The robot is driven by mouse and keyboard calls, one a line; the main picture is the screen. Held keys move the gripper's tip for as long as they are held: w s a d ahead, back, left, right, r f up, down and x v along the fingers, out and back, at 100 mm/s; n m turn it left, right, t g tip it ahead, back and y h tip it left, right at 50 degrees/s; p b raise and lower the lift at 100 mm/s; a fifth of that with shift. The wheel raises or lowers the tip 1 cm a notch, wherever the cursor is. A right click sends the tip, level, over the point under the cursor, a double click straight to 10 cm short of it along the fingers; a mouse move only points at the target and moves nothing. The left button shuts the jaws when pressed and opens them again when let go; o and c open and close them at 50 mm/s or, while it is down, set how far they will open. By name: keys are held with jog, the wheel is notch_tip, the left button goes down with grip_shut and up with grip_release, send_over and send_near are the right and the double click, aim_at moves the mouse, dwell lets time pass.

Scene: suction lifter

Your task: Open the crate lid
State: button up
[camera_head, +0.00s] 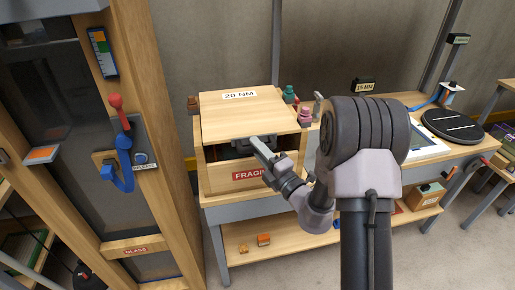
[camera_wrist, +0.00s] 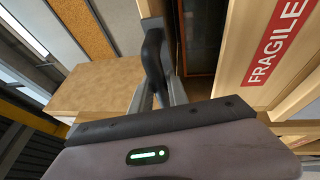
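The wooden crate (camera_head: 222,177) stands on the workbench in the head view, with a red FRAGILE label on its front. Its lid (camera_head: 235,119) sits raised at the front, leaving a dark gap above the front wall. My gripper (camera_head: 262,146) is at this gap, close to the lid's front edge. In the wrist view, a black curved piece (camera_wrist: 154,55), possibly a handle, shows between or beside the grey fingers; whether they close on it is unclear. The crate's front (camera_wrist: 245,60) is at the right there, beside the dark interior (camera_wrist: 200,35).
Teal and pink knobbed items (camera_head: 305,114) stand just right of the crate. A black round turntable (camera_head: 452,125) is farther right on the bench. A wooden-framed cabinet (camera_head: 165,130) with a blue handle (camera_head: 124,160) and red knob stands close at left.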

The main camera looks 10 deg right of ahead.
grip_shut()
dwell(1.1)
